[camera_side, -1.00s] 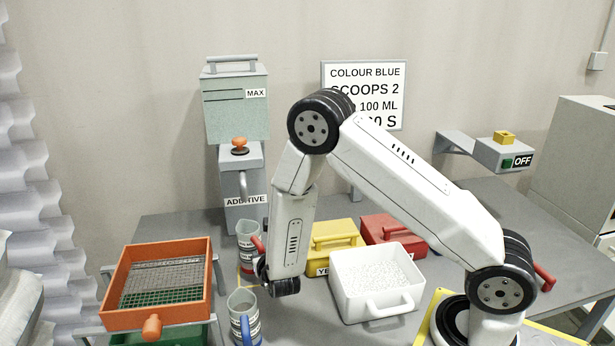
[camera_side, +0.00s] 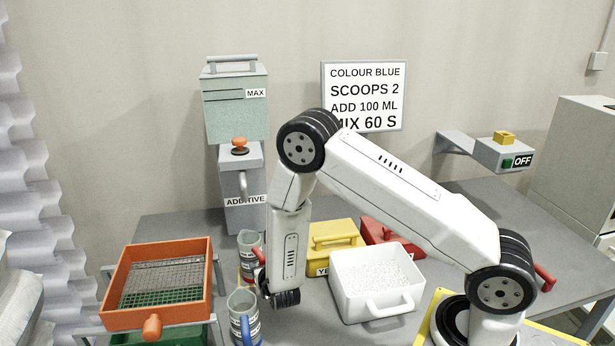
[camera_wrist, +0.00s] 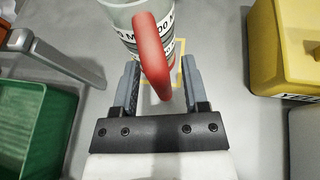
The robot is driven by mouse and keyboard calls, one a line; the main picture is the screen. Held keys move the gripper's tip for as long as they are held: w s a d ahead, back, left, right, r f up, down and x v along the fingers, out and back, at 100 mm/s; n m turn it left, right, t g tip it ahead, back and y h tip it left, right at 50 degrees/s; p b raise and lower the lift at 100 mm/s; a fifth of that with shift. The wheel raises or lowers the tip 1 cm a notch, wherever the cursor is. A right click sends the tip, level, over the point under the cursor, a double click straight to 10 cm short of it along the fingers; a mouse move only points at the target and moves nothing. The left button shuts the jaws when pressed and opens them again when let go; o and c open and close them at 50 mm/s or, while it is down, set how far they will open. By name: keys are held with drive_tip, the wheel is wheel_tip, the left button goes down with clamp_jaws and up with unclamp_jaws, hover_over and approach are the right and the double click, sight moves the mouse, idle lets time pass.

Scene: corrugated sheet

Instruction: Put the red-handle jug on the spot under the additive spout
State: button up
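The red-handle jug (camera_side: 248,242) is a grey cylinder with a printed band, standing in front of the additive dispenser (camera_side: 244,190). In the wrist view the jug (camera_wrist: 125,18) is at the top, and its red handle (camera_wrist: 152,55) reaches between my fingers. My gripper (camera_wrist: 161,75) is open, with a finger apart on each side of the handle. A yellow square outline (camera_wrist: 178,72) shows on the table by the jug's base; the jug hides part of it. In the side view my wrist hides the fingers.
A blue-handle jug (camera_side: 243,312) stands close in front. An orange sieve tray (camera_side: 211,265) is at left. A yellow box (camera_side: 335,236), a red box (camera_side: 378,232) and a white tub (camera_side: 378,301) of pellets are at right. A sign (camera_side: 362,82) hangs behind.

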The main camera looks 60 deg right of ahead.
idle(0.4)
drive_tip(key=shift+s+r, duration=0.1)
drive_tip(key=shift+r, duration=0.05)
drive_tip(key=v, duration=1.2)
idle(0.4)
drive_tip(key=s+d+r+m+g+h, duration=0.1)
drive_tip(key=s+d+r+m+g, duration=0.3)
drive_tip(key=s+d+m+g, duration=0.75)
drive_tip(key=a+r+m+t+y, duration=0.1)
drive_tip(key=a+m+y, duration=0.3)
drive_tip(key=m, duration=0.5)
drive_tip(key=w+a+r+m+t+y, duration=0.1)
drive_tip(key=a+r+m+y, duration=0.3)
drive_tip(key=m, duration=0.4)
drive_tip(key=shift+w+a+m+t+y, duration=0.35)
drive_tip(key=shift+a+t, duration=0.1)
drive_tip(key=shift+a, duration=0.35)
